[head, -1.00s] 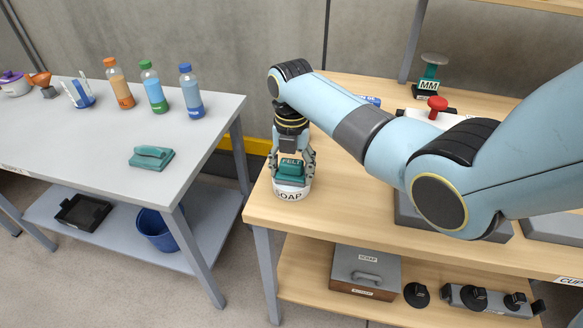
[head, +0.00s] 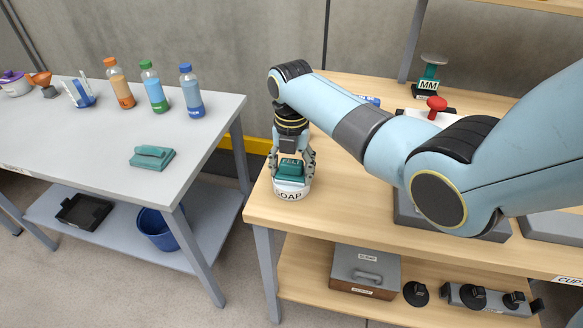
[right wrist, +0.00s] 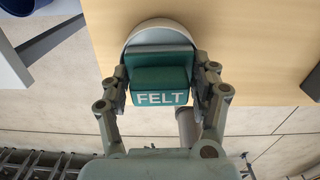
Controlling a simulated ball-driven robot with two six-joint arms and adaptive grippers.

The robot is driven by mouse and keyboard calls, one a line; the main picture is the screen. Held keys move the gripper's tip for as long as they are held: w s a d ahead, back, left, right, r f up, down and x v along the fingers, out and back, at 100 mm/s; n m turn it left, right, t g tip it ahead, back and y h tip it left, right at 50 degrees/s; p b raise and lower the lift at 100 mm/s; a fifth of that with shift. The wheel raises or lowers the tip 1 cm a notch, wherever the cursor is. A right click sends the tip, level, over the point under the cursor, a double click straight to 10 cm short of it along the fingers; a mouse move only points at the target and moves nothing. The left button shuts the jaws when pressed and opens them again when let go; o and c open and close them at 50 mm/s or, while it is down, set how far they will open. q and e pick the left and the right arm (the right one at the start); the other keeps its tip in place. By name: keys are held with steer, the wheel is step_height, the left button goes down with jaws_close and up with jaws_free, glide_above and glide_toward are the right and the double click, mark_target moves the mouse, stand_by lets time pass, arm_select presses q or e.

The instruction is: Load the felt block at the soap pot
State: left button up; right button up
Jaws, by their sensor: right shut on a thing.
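The felt block (head: 292,169) is teal, with a white FELT label that reads clearly in the right wrist view (right wrist: 160,88). My right gripper (head: 293,166) is shut on the block, one finger on each side. The soap pot (head: 291,190) is a round white pot marked SOAP at the near left corner of the wooden table. The block is at the pot's mouth; its lower part is hidden by the rim, and I cannot tell how deep it sits. In the right wrist view the pot's rim (right wrist: 157,24) curves behind the block. My left gripper is not in view.
The wooden table (head: 345,205) has bare top right of the pot. A red-knobbed thing (head: 437,104) and an MM-labelled stamp (head: 429,84) stand at its back. The grey table (head: 80,130) at left holds several bottles and a teal block with a handle (head: 152,157).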

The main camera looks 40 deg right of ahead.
mark_target(292, 162)
steer(key=shift+s, duration=0.1)
step_height(292, 162, up, 3)
steer(key=p, duration=0.3)
steer(key=shift+f, duration=0.1)
steer(key=shift+r, duration=2.05)
